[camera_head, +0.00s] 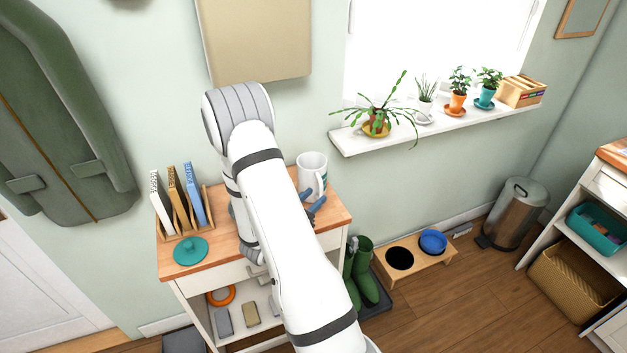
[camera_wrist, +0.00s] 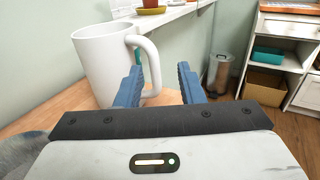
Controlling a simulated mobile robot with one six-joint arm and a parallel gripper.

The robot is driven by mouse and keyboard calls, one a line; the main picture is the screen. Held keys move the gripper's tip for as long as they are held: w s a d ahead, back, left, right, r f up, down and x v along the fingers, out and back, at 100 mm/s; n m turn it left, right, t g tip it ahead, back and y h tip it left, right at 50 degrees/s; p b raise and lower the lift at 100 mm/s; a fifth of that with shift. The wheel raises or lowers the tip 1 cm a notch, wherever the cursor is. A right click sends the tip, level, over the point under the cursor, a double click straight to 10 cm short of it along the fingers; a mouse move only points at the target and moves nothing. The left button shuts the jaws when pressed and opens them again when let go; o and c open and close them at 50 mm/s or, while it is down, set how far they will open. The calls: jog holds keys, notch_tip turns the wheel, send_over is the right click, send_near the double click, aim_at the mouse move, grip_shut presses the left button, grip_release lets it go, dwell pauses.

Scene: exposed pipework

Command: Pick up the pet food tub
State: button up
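The likely pet food tub is a white, mug-shaped container with a side handle (camera_head: 311,168), upright on the wooden top of a small cabinet. In the wrist view the white tub (camera_wrist: 101,62) stands at left, its handle towards my gripper. My gripper (camera_head: 314,203) is at the tub's handle side. In the wrist view the blue fingers of my gripper (camera_wrist: 160,85) are apart, with the handle's outer curve showing between them. The left finger overlaps the handle loop; I cannot tell whether it touches. My arm hides part of the cabinet top.
A teal lid (camera_head: 190,251) and a rack of books (camera_head: 181,200) stand left on the cabinet top (camera_head: 328,212). A windowsill with plants (camera_head: 440,128) juts from the wall at right. Green boots (camera_head: 364,272) and a pet bowl stand (camera_head: 413,258) are on the floor.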

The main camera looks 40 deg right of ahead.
aim_at(320, 189)
jog(key=p+x, duration=0.1)
jog(key=x, duration=0.1)
jog(key=p+x, duration=0.1)
jog(key=x, duration=0.2)
jog(key=shift+w, duration=0.25)
jog(key=shift+c, duration=0.2)
grip_shut()
